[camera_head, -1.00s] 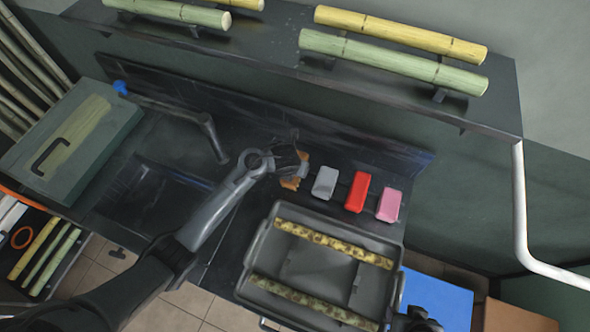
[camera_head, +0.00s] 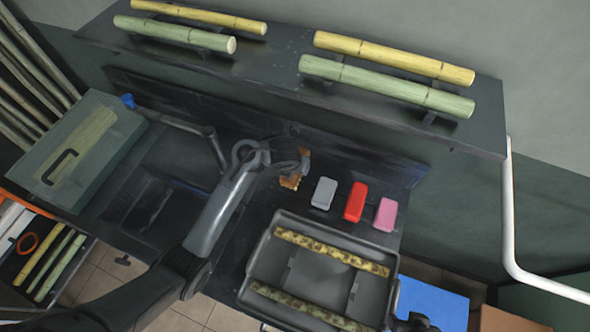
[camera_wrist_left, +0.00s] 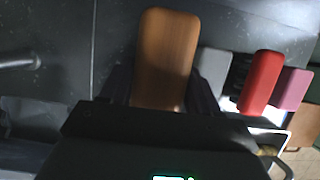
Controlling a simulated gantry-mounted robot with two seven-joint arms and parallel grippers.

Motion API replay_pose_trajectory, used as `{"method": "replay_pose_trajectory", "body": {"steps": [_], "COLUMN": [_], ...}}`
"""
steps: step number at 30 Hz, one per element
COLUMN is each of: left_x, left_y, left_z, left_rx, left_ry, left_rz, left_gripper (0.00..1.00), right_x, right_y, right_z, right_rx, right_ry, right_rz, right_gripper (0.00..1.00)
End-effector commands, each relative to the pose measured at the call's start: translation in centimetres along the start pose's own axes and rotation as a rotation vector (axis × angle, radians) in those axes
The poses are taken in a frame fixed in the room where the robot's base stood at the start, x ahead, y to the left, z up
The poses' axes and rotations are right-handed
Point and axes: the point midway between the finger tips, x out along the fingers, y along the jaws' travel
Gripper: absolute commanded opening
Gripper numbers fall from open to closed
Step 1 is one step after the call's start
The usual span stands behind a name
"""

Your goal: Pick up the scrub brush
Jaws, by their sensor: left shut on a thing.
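The scrub brush (camera_head: 289,182) shows as a brown wooden block at my left gripper, left of the sponges. Its long wooden back (camera_wrist_left: 166,55) fills the upper middle of the left wrist view. My left gripper (camera_head: 297,166) is shut on the brush, with one dark finger on each side of it. The brush's bristles are hidden, and I cannot tell for certain whether it is clear of the counter. A dark part at the bottom edge of the head view seems to be my right gripper (camera_head: 416,323); its fingers are not visible.
Grey (camera_head: 324,193), red (camera_head: 355,202) and pink (camera_head: 386,214) sponges stand in a row right of the brush. A grey tray (camera_head: 262,246) with two speckled canes is in front. A faucet (camera_head: 213,145) and sink are left. A shelf with canes (camera_head: 390,88) runs behind.

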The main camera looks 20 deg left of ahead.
Motion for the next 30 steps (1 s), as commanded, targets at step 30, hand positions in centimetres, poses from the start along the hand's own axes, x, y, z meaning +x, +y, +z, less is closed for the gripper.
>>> {"method": "replay_pose_trajectory", "body": {"steps": [30], "left_x": [-9.3], "left_y": [0.0], "left_z": [-16.1], "left_rx": [0.001], "left_ry": [0.0], "left_rz": [0.001], "left_gripper": [0.26], "right_x": [-5.7], "right_y": [0.1], "right_z": [-1.8], "right_rx": [0.002], "right_ry": [-0.001], "right_rz": [-0.003], "right_gripper": [0.43]}}
